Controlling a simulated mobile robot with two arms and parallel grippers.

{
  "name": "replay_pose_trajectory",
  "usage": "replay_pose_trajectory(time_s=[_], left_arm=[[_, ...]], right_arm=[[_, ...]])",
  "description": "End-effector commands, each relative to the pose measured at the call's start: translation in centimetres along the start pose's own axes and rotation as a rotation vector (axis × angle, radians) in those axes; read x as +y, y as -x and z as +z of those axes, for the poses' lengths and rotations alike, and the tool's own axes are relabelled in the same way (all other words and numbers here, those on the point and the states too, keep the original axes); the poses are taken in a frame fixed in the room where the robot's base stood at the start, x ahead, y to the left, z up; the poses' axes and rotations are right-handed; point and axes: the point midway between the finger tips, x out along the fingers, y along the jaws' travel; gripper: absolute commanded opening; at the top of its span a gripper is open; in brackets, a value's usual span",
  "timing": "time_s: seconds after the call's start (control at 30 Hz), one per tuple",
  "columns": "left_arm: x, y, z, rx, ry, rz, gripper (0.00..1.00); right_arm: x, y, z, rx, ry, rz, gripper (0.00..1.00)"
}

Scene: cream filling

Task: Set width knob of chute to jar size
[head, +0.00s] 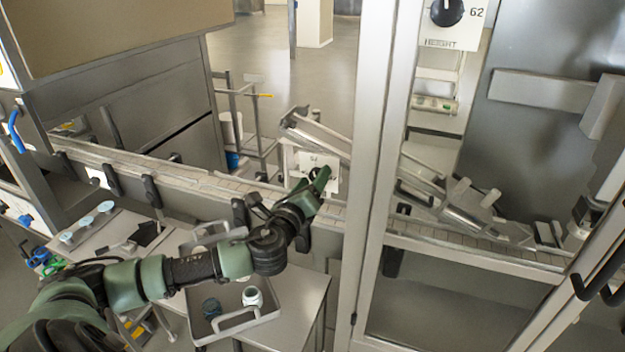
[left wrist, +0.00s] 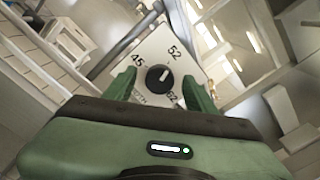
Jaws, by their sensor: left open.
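The width knob (left wrist: 159,78) is a round black dial with a white pointer mark on a white plate (left wrist: 147,55). The numbers 45, 52 and 62 are printed around it. In the left wrist view the pointer is directed up and slightly right, toward 52. My left gripper (left wrist: 160,90) is open, with one green finger on each side of the knob; I cannot tell whether they touch it. In the head view my left gripper (head: 322,180) is at the plate (head: 303,162) beside the chute (head: 318,136) and mostly hides the knob. My right gripper does not show.
A conveyor (head: 200,178) runs across behind my left arm. A metal post (head: 375,150) stands right of the gripper. A tray (head: 225,330) with jars (head: 252,297) sits on a side table below. A second dial marked HEIGHT (head: 447,10) is at the upper right.

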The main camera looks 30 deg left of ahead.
Motion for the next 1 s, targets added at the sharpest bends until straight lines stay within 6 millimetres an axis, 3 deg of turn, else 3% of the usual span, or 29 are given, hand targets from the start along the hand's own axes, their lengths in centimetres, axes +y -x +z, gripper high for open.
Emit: replay_pose_trajectory(time_s=[0.03,0.2,0.63,1.0], left_arm=[[0.0,0.0,0.0,0.000,0.000,0.000,0.47],[0.0,0.0,0.0,0.000,0.000,0.000,0.00],[0.1,0.0,-0.1,0.000,0.080,0.001,0.00],[0.2,0.0,-0.1,-0.002,0.380,0.001,0.00]], right_arm=[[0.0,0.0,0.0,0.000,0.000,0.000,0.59],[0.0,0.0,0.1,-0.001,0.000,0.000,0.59],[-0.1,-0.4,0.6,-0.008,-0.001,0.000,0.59],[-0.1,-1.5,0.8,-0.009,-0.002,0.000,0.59]])
